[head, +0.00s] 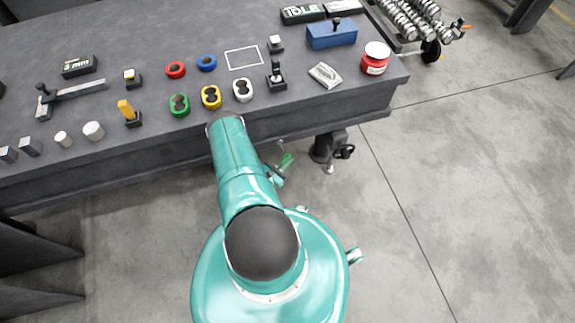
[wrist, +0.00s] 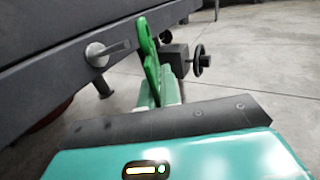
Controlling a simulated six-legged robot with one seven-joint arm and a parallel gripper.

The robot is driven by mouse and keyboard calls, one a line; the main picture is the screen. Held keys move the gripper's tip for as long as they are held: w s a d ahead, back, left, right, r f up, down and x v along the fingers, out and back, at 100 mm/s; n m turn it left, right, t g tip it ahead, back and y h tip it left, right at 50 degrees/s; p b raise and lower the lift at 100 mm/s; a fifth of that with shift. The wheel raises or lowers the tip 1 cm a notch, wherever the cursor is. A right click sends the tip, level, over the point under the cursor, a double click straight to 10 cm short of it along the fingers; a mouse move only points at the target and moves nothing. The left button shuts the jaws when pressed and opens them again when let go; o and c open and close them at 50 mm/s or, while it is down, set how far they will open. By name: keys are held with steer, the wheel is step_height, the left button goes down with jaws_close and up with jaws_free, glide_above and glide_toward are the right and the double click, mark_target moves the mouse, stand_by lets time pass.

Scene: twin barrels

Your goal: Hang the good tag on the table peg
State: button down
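A green tag (wrist: 147,52) stands up from between the fingers of my gripper (wrist: 160,92) in the wrist view, with a loop or hole toward its top. The fingers look closed around its lower part. In the head view the green tag (head: 286,160) shows small beside my arm, just off the table's front side. A silver round-based peg (wrist: 98,52) sticks out from the dark table front in the wrist view, left of the tag; the tag looks apart from it. In the head view I cannot make out the peg clearly; my arm covers part of that area.
The dark table (head: 150,165) holds green, yellow and white oval pieces, red and blue rings, a blue box (head: 331,34) and a red jar (head: 375,60). A vise-like clamp with a handwheel (head: 328,150) hangs at the front, right of the tag.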

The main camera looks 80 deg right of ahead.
steer(key=shift+w+d+f, duration=0.15)
steer(key=shift+w+d, duration=0.25)
steer(key=shift+d, duration=0.25)
steer(key=shift+w+d+f, duration=0.1)
steer(key=shift+w+d, duration=0.25)
steer(key=shift+d, duration=0.25)
steer(key=shift+w+d+f, duration=0.15)
steer(key=shift+w+d, duration=0.25)
steer(key=shift+d, duration=0.25)
steer(key=c, duration=1.6)
jaws_free()
steer(key=shift+o, duration=0.2)
steer(key=v, duration=1.3)
steer(key=shift+w+a, duration=0.2)
steer(key=shift+a, duration=0.15)
